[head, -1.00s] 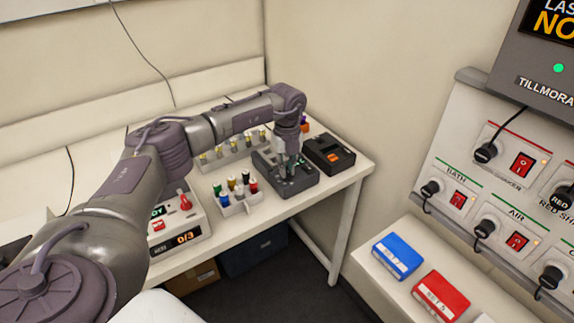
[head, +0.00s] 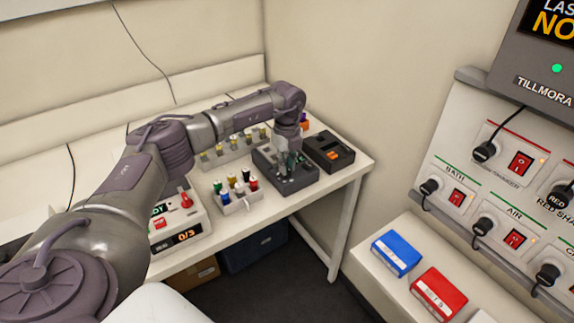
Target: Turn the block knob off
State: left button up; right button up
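A dark grey block unit (head: 300,181) stands on the white table, near its right end. It has wells or controls on top, too small to make out. My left gripper (head: 288,168) points down right over this unit, its fingers at or just above the top. The gripper hides part of the top, and I cannot make out the knob. Whether the fingers are open or shut does not show clearly. My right gripper is not in view.
A black device with an orange part (head: 330,152) stands right of the block unit. A rack of coloured-cap vials (head: 238,199) and a box reading 0/3 (head: 180,237) stand left. Blue (head: 396,253) and red (head: 438,293) boxes lie on a shelf below the switch panel (head: 470,150).

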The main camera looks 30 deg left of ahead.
pick_arm(q)
jog(key=o, duration=0.3)
notch_tip(320, 180, up, 12)
dwell(0.6)
dwell(0.3)
